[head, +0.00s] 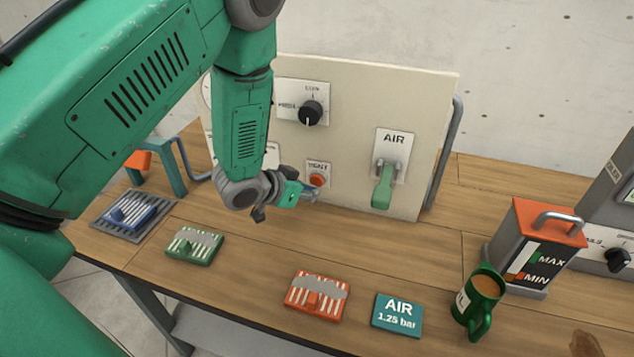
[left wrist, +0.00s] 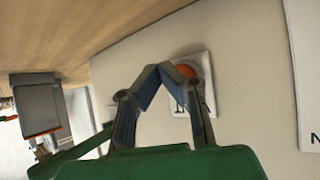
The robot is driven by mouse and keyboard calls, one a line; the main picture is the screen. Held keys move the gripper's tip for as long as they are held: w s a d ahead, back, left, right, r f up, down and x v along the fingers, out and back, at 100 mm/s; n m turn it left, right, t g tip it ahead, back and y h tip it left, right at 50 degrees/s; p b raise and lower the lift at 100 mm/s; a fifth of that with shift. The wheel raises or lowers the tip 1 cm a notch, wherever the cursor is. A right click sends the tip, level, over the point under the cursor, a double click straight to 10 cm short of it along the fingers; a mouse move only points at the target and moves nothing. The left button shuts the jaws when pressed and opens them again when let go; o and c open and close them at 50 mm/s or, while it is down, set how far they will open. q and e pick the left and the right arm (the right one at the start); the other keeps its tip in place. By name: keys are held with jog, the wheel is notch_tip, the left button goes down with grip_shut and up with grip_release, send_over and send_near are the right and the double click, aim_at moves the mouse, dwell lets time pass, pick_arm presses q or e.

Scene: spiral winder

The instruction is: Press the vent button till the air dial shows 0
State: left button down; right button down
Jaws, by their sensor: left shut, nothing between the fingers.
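The vent button (head: 317,181) is a red-orange knob on a small white plate marked VENT, low on the upright cream panel (head: 350,95). My left gripper (head: 314,194) is shut and empty, its fingertips just in front of and slightly below the button. In the left wrist view the closed fingertips (left wrist: 160,70) overlap the button's plate, and the orange button (left wrist: 186,70) shows partly behind the right finger. I cannot tell whether they touch it. A white round edge (head: 206,90) shows at the panel's left; my arm hides the rest, so no dial reading is visible. My right gripper is out of view.
An AIR plate with a green lever (head: 383,187), handle down, is right of the button. A black knob (head: 311,112) sits above. On the bench are a green block (head: 194,247), a red block (head: 317,297), an AIR 1.25 bar card (head: 397,315), a green mug (head: 480,302) and a MAX/MIN box (head: 535,245).

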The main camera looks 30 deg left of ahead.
pick_arm(q)
jog(key=shift+w+a, duration=0.3)
jog(key=shift+w, duration=0.05)
jog(key=shift+w+r, duration=0.1)
jog(key=shift+w, duration=0.35)
dwell(2.0)
jog(key=shift+s+p, duration=0.1)
jog(key=shift+p, duration=0.2)
dwell(0.7)
jog(key=shift+s+d, duration=0.2)
jog(key=shift+s, duration=0.55)
jog(key=shift+s, duration=0.1)
jog(key=shift+s+d, duration=0.1)
jog(key=shift+s, duration=0.15)
jog(key=shift+s+d+p, duration=0.25)
jog(key=shift+s, duration=0.8)
jog(key=shift+s+d+p, duration=0.25)
jog(key=shift+s, duration=0.8)
